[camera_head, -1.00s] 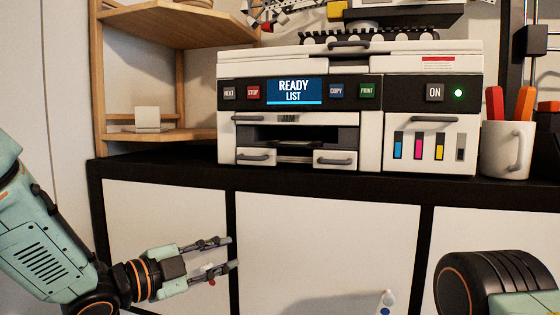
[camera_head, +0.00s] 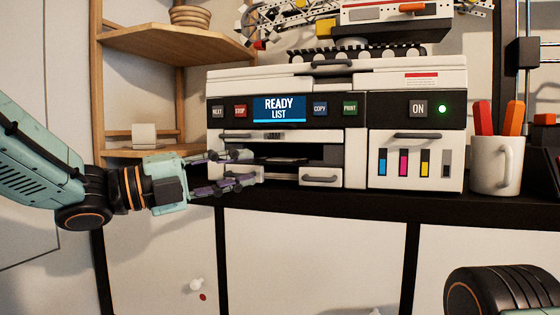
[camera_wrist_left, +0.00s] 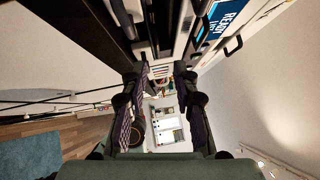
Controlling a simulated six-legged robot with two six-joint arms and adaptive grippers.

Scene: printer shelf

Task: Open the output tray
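The white and black printer (camera_head: 355,165) stands on the black-edged cabinet, its screen reading READY LIST. In its lower front is a dark opening with white fronts and grey handles below; the right front (camera_head: 321,177) is in plain view. The left front is mostly hidden behind my left gripper (camera_head: 252,168). My left gripper is open and empty, its fingers spread one above the other at the printer's lower left. Contact with the printer cannot be told. In the left wrist view the gripper (camera_wrist_left: 160,75) also shows parted fingers, with the printer front at the top. My right gripper is not in view.
A mug (camera_head: 495,165) with red and orange sticks stands right of the printer. A wooden shelf (camera_head: 170,45) is at the left. A tracked model (camera_head: 365,35) sits on top.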

